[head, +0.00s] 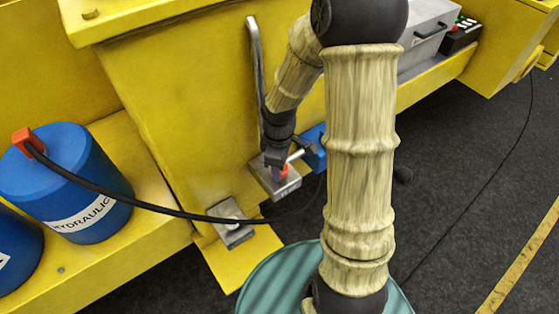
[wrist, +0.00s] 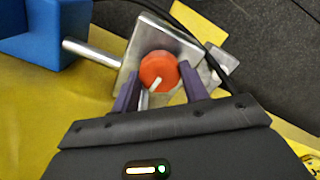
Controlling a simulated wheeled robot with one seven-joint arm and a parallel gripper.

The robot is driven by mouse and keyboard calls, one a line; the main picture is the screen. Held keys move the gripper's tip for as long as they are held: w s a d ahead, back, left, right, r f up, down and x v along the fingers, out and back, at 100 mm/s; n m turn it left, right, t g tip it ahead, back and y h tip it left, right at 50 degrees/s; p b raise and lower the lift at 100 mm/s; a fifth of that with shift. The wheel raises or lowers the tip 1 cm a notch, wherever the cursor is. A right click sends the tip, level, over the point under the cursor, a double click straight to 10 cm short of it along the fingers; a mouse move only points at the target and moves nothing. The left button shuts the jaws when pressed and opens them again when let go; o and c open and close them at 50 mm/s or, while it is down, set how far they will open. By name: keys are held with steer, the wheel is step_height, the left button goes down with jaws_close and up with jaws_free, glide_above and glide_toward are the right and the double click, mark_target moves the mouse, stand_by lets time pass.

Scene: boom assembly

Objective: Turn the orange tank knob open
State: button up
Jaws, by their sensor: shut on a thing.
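The orange tank knob (wrist: 158,71) is a round disc with a pale pointer mark, set on a grey metal block (wrist: 135,58). In the head view the knob (head: 284,172) is a small orange patch, mostly hidden by my gripper, on the grey block (head: 288,188) against the yellow machine. My gripper (wrist: 165,92) is shut on the knob, its two purple fingers on either side of it. In the head view my gripper (head: 277,163) reaches down onto the block from above.
A blue box (head: 314,148) and a metal rod (wrist: 90,53) are beside the block. A black hose (head: 150,204) runs from the blue hydraulic tank (head: 90,215) to a second grey block (head: 232,228). A grey pipe (head: 254,60) rises along the yellow wall. Dark floor is clear at right.

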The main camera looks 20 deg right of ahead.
steer(key=shift+w+r+n, duration=0.1)
steer(key=shift+w+n, duration=0.05)
steer(key=shift+n, duration=0.35)
steer(key=o, duration=1)
step_height(320, 180, up, 17)
steer(key=shift+r+b, duration=0.15)
steer(key=shift+b, duration=0.6)
